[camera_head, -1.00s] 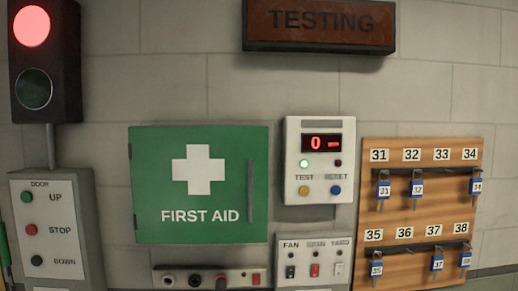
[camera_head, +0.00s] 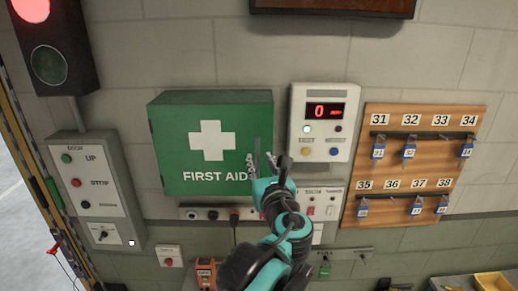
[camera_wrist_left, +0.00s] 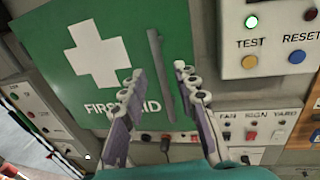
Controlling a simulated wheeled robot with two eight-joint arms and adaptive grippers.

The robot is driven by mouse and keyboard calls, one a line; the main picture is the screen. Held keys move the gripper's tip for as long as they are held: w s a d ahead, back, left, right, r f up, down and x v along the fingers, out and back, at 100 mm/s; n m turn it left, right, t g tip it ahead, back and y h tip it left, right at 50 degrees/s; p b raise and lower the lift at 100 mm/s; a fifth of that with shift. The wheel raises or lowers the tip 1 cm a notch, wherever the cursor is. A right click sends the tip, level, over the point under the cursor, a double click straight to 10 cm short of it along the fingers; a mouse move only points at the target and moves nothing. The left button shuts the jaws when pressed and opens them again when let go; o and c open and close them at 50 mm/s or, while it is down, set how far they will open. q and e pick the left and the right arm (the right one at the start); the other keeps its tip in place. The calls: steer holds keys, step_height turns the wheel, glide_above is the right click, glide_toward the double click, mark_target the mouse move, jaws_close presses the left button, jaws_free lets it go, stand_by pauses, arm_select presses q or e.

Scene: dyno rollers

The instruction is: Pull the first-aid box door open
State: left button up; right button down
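The green first-aid box (camera_head: 178,115), with a white cross and lettering, hangs shut on the wall. Its dark vertical handle (camera_wrist_left: 160,75) is at the right edge of the door and is partly hidden by my gripper in the head view. My left gripper (camera_head: 262,162) is in front of the lower right of the door. In the left wrist view its two fingers (camera_wrist_left: 160,76) are apart, and the handle shows between them, farther off. I see no contact with the handle. My right gripper is not in view.
A test panel (camera_head: 340,105) with a red display is just right of the box. Below are a switch box (camera_wrist_left: 258,122) and a socket strip (camera_head: 192,213). A door control box (camera_head: 100,165) is at left; a wooden key board (camera_head: 455,135) is at right.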

mark_target(258, 155)
arm_select(q)
steer(key=w, duration=0.4)
steer(key=shift+w+a+p, duration=0.3)
steer(key=shift+a+p, duration=0.05)
steer(key=shift+a, duration=0.05)
jaws_close()
